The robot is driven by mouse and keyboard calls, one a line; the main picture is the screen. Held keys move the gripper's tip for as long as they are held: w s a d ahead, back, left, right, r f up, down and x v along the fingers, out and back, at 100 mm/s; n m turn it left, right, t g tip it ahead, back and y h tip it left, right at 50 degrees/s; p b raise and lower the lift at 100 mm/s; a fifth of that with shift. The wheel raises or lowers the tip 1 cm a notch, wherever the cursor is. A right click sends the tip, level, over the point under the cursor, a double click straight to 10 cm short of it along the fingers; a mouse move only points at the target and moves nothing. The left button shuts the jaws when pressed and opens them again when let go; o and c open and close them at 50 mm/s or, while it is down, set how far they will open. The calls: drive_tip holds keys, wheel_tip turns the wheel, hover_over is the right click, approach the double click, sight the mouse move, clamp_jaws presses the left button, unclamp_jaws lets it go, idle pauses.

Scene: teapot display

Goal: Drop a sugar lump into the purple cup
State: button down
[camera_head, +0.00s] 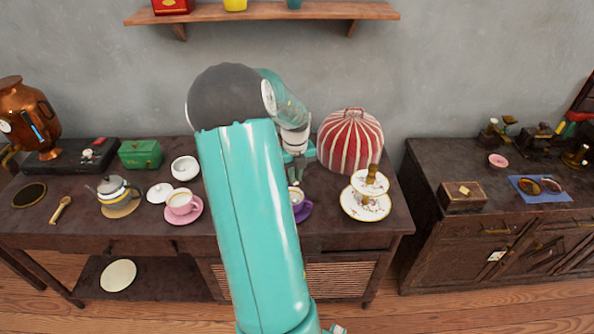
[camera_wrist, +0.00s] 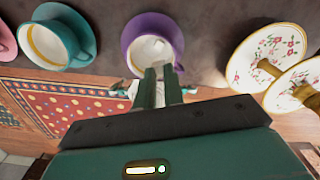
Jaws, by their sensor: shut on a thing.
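The purple cup (camera_wrist: 135,38) on its purple saucer shows at the top middle of the wrist view, its pale inside facing me. In the head view the purple cup (camera_head: 297,196) is partly hidden by my arm. My gripper (camera_wrist: 160,68) has its fingertips over the cup's opening in the wrist view. In the head view my gripper (camera_head: 295,176) points down just above the cup. Its fingers are close together on a small pale thing, apparently a sugar lump, which is barely distinguishable against the cup's inside.
A teal cup (camera_wrist: 57,38) stands left of the purple one. A two-tier flowered cake stand (camera_head: 366,206) stands close on the right, with a striped tea cosy (camera_head: 350,142) behind. A pink cup (camera_head: 181,203), white bowl (camera_head: 184,168) and teapot (camera_head: 113,190) are further left.

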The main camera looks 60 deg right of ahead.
drive_tip(key=shift+w+f, duration=0.1)
drive_tip(key=shift+f, duration=1.9)
drive_tip(key=c, duration=1.4)
unclamp_jaws()
drive_tip(key=shift+c, duration=0.2)
wheel_tip(320, 180, up, 14)
